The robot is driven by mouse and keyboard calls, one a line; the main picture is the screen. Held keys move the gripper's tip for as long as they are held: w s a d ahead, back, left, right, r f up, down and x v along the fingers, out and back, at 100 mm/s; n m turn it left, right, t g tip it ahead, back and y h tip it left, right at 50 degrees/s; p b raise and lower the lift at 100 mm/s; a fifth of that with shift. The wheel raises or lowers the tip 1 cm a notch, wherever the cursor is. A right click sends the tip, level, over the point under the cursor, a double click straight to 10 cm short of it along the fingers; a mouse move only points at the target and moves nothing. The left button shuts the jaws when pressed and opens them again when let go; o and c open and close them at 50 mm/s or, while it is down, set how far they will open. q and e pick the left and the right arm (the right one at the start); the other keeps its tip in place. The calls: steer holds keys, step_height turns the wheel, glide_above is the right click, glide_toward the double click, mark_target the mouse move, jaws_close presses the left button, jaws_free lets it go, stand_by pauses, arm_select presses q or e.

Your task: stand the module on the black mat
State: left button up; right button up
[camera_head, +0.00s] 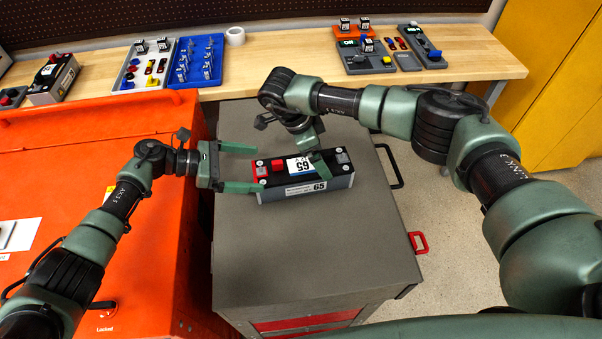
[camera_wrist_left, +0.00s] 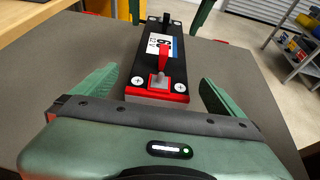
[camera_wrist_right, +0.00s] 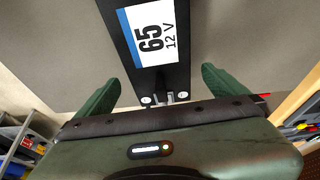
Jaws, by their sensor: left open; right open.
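The module (camera_head: 305,188) is a long black box with a white and blue label reading 65, lying lengthwise across the grey cart top. My left gripper (camera_head: 258,168) is open at the module's left end, by the red terminal cover. In the left wrist view, the module (camera_wrist_left: 152,68) lies beyond and between the open fingers (camera_wrist_left: 160,80). My right gripper (camera_head: 318,160) is over the module's right part. In the right wrist view, its open fingers (camera_wrist_right: 158,82) flank the end of the module (camera_wrist_right: 150,45). I cannot make out a separate black mat.
The grey cart top (camera_head: 300,250) is clear in front of the module. An orange cabinet (camera_head: 60,150) stands at left. A wooden bench (camera_head: 280,65) behind holds a blue tray (camera_head: 200,60), a tape roll (camera_head: 235,36) and another black box (camera_head: 52,80). A red handle (camera_head: 418,242) sticks out at right.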

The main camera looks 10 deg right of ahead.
mark_target(272, 169)
steer(key=shift+w+f, duration=0.1)
steer(key=shift+w, duration=0.1)
steer(key=shift+s, duration=0.15)
arm_select(q)
steer(key=shift+s+d+r, duration=0.1)
steer(key=shift+d, duration=0.05)
arm_select(e)
steer(key=shift+s, duration=0.2)
arm_select(q)
steer(key=shift+d, duration=0.3)
arm_select(e)
steer(key=shift+d+f, duration=0.15)
arm_select(q)
steer(key=x, duration=0.6)
steer(key=shift+d+f, duration=0.25)
steer(key=shift+d, duration=0.05)
arm_select(e)
steer(key=x, duration=0.6)
steer(key=shift+w+d+f, duration=0.1)
steer(key=shift+d+f, duration=0.05)
steer(key=shift+f, duration=0.15)
arm_select(q)
steer(key=shift+d+f, duration=0.15)
arm_select(e)
steer(key=shift+f, duration=0.25)
